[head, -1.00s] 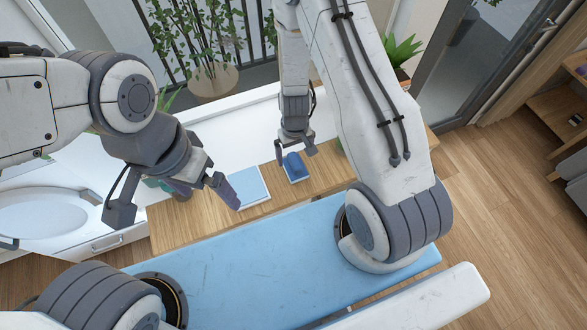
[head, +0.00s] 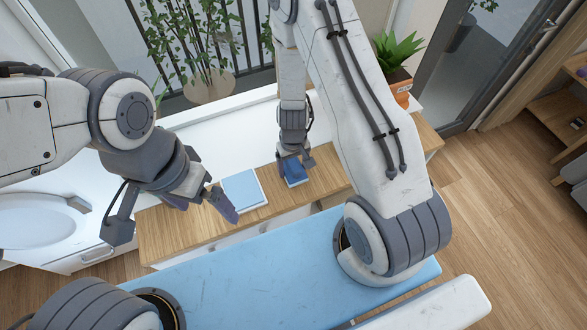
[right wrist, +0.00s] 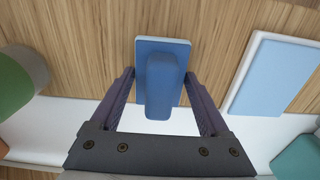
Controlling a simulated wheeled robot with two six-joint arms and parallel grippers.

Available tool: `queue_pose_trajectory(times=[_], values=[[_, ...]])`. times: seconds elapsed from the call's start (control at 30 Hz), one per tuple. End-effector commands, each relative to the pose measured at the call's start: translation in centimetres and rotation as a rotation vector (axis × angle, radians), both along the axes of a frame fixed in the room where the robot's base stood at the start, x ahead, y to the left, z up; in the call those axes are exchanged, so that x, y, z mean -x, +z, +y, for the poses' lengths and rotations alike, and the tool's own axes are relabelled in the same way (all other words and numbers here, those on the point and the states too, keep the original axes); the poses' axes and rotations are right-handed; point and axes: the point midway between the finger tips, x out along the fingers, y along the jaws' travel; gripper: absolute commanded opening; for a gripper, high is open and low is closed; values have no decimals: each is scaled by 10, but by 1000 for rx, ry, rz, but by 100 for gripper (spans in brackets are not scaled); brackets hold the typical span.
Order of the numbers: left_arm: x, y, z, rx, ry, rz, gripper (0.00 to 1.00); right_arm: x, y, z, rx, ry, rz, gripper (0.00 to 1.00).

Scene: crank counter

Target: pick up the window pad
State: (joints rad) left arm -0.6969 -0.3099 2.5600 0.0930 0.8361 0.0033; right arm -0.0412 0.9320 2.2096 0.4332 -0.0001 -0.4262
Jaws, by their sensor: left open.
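The window pad (head: 297,181) is a small blue block with a raised grip on a thin base with a pale edge. It lies on the wooden counter (head: 330,185). In the right wrist view the pad (right wrist: 160,82) sits between the two fingers. My right gripper (right wrist: 160,76) is open, a finger on each side of the pad with gaps showing. In the head view my right gripper (head: 294,163) is right over the pad and partly hides it. My left gripper (head: 203,205) is open and empty, left of a light-blue board.
The flat light-blue board (head: 243,190) with a white edge lies left of the pad on the counter. It also shows in the right wrist view (right wrist: 272,78). A green object (right wrist: 18,85) and a teal one (right wrist: 300,155) are at that view's edges. A potted plant (head: 398,75) stands at the back right.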

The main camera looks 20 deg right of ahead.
Motion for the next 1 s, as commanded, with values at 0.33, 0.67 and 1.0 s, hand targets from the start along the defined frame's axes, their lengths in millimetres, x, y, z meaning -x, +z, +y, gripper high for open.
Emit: queue_pose_trajectory(times=[0.33,0.67,1.0], values=[[0,0,0,0,0,0,100,0,0,0,0,0,0,14],[0,19,0,0,-3,0,100,0,19,0,0,0,0,14],[0,29,0,1,-6,-1,100,9,45,-10,0,-4,-2,14]])
